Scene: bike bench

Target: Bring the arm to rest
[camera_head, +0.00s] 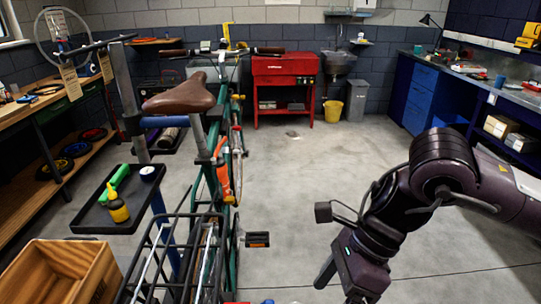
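My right arm comes in from the right edge, bent at the elbow over the open floor. My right gripper (345,272) hangs low near the bottom edge, right of the bicycle. It is apart from the bicycle, and I see nothing held in it. Its fingertips are partly hidden, so I cannot tell if it is open or shut. My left arm and gripper are out of view.
A green bicycle (221,190) with a brown saddle (180,97) and black rear rack (157,280) stands left of centre. A black tray (90,216) holds a yellow bottle (117,208). A wooden crate (40,280) is at lower left. A red cabinet (284,72) stands behind; the central floor is clear.

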